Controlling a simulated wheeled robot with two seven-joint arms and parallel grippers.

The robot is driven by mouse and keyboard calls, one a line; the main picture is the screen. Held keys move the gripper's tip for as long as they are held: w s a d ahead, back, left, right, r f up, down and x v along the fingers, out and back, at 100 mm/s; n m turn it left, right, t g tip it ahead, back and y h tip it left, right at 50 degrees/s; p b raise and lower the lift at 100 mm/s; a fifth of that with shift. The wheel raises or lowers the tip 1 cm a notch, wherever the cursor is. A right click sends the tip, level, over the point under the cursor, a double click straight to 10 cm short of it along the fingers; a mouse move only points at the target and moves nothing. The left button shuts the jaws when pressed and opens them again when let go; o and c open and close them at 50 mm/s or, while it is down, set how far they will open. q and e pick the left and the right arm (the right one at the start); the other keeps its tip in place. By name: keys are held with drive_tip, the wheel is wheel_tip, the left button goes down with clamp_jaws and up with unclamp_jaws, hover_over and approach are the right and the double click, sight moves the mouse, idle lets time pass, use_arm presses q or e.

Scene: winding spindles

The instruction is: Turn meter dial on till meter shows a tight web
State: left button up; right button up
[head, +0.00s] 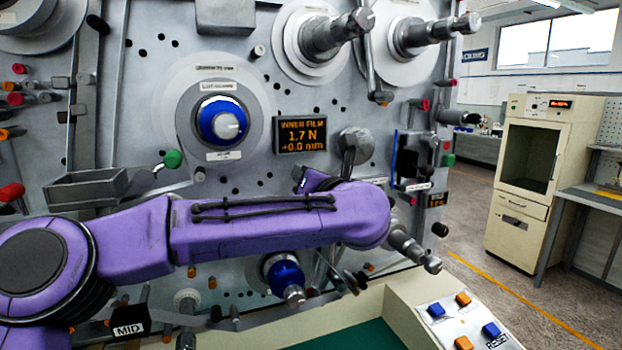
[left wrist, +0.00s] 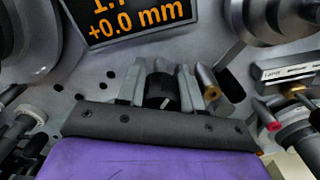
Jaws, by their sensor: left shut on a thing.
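The meter (head: 301,135) is a dark screen on the grey machine panel, reading "INNER FILM", 1.7 N and +0.0 mm in orange. Its lower part also shows at the top of the left wrist view (left wrist: 135,27). The meter dial (left wrist: 161,94) is a small black knob with a white pointer mark, below the meter. My left gripper (left wrist: 163,80) is shut on the dial, one finger on each side of it. In the head view my purple left arm covers the dial and most of the gripper. My right gripper is not in view.
A blue-centred spindle hub (head: 222,121) is left of the meter, and a green knob (head: 173,158) is below it. Metal spindles (head: 335,35) jut out above. A button box (head: 464,318) stands at the lower right. Brass and red-tipped pins (left wrist: 208,82) sit close right of my gripper.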

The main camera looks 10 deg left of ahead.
use_arm(q)
drive_tip(key=shift+f, duration=0.3)
drive_tip(key=o, duration=0.9)
drive_tip(key=shift+o, duration=0.7)
drive_tip(key=shift+w+a, duration=0.2)
drive_tip(key=b+v, duration=0.4)
drive_tip(key=v, duration=0.6)
drive_tip(key=shift+s+d+b, duration=0.2)
drive_tip(key=shift+b, duration=0.15)
